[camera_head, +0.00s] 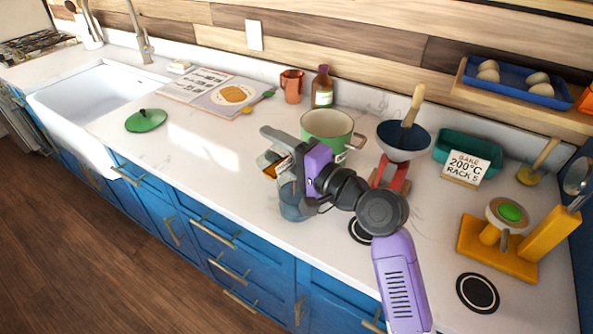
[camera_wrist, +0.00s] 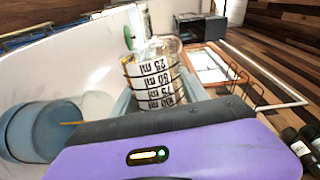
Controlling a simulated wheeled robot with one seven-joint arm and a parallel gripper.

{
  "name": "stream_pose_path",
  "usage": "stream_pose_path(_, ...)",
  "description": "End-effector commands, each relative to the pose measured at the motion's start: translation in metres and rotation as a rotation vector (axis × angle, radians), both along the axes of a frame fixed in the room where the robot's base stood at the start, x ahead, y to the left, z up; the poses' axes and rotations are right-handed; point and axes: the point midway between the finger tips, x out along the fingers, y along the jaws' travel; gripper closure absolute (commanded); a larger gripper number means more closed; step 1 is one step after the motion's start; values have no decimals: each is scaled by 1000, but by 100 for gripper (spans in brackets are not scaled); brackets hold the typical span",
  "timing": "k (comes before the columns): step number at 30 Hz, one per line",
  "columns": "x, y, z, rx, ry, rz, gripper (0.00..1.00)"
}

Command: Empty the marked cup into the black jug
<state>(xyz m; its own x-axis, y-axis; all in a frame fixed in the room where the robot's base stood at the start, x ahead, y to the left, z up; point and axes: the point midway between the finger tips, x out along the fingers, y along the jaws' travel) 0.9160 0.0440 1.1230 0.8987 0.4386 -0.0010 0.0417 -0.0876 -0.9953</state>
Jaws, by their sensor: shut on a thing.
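The marked cup (camera_wrist: 155,82) is clear, with dark bands and ml markings. My gripper (camera_wrist: 150,100) is shut on it. In the head view the cup (camera_head: 268,162) shows orange-brown at the left of my gripper (camera_head: 279,156), above the counter's front part. It looks tilted, but its mouth and contents are unclear. A translucent blue-grey vessel (camera_head: 294,204) stands just below my gripper, partly hidden by it. No clearly black jug shows; I cannot tell if this vessel is the jug. A blue-grey round vessel (camera_wrist: 32,132) shows at the wrist view's left.
A green pot (camera_head: 325,125) stands close behind my gripper. A green lid (camera_head: 146,120) lies left. The counter between lid and gripper is clear.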

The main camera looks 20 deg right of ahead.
Motion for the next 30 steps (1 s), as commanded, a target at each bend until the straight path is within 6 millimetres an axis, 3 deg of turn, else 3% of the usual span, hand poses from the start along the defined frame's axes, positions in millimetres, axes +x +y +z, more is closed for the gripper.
stream_pose_path(30, 2, -3, 3, 101, 49, 0, 90)
